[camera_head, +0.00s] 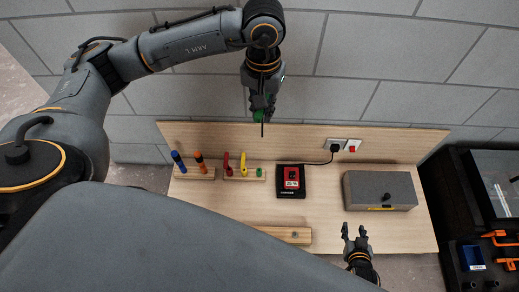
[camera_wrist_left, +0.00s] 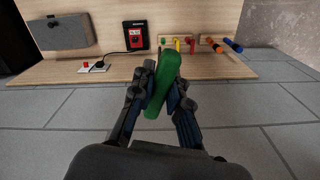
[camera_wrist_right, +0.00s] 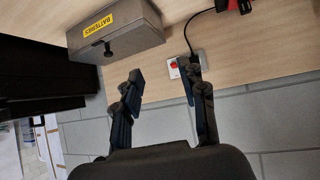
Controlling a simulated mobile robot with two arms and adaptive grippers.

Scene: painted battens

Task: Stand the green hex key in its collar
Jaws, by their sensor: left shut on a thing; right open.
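The green hex key (camera_wrist_left: 164,85) is held in my left gripper (camera_wrist_left: 158,88), which is shut on its green handle. In the head view my left gripper (camera_head: 263,103) is high, above and behind the bench's back edge, and the key's dark shaft (camera_head: 262,131) points down. A short green collar (camera_head: 259,171) sits at the right end of a wooden rack (camera_head: 243,178); it also shows in the left wrist view (camera_wrist_left: 163,41). The key is well apart from it. My right gripper (camera_head: 356,234) is open and empty over the bench's front right.
The rack also holds a red tool (camera_head: 227,164) and a yellow tool (camera_head: 243,163). Left of it, another rack holds blue (camera_head: 178,161) and orange (camera_head: 200,162) tools. A black-and-red charger (camera_head: 291,180) and a grey batteries box (camera_head: 380,189) stand to the right. A wooden strip (camera_head: 286,236) lies in front.

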